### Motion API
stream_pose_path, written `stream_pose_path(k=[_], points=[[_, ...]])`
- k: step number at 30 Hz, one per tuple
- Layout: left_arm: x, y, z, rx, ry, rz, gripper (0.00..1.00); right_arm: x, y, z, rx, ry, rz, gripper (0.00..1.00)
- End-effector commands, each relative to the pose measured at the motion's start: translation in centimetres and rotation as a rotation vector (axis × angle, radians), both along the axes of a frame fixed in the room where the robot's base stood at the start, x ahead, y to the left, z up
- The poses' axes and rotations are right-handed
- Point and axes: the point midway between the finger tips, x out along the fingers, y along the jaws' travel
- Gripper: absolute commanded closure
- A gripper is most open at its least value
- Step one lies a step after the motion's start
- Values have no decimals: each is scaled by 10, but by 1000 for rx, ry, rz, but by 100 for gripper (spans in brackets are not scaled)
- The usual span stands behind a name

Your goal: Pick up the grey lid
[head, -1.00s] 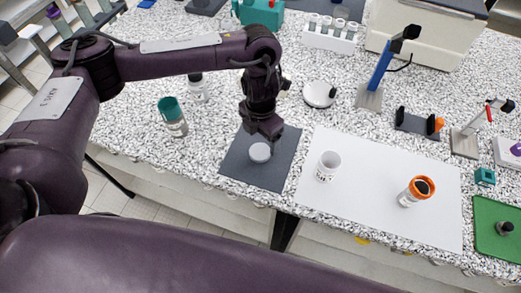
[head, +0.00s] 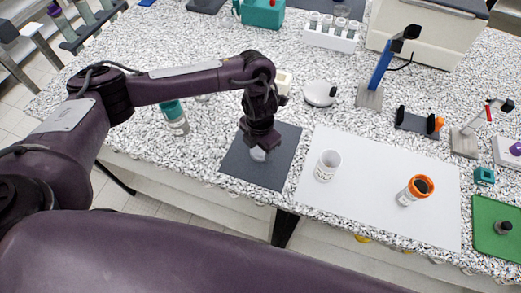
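The grey lid (head: 258,155) lies on the dark grey mat (head: 257,177), left of the white sheet. Only its lower part shows under my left gripper (head: 260,147). The gripper points down directly over the lid, at or close to it. Its fingertips are largely hidden by the gripper body, so I cannot tell if they are open or shut, or touch the lid. My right gripper is not in view; a dark purple arm part of mine crosses the bottom of the picture.
A teal-capped jar (head: 173,117) stands left of the mat, partly behind my arm. A round white device (head: 319,92) and a blue stand (head: 379,69) are behind.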

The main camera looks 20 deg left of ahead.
Motion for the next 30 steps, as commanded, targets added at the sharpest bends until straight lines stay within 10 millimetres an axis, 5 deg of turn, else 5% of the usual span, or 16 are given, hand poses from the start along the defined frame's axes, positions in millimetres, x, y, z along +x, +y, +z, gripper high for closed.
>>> stream_pose_path(k=[4,17,30], points=[[0,0,0,0,0,0,66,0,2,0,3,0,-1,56],[1,0,11,0,-4,-1,67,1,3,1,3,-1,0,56],[2,0,115,2,-10,-4,67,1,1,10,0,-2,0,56]])
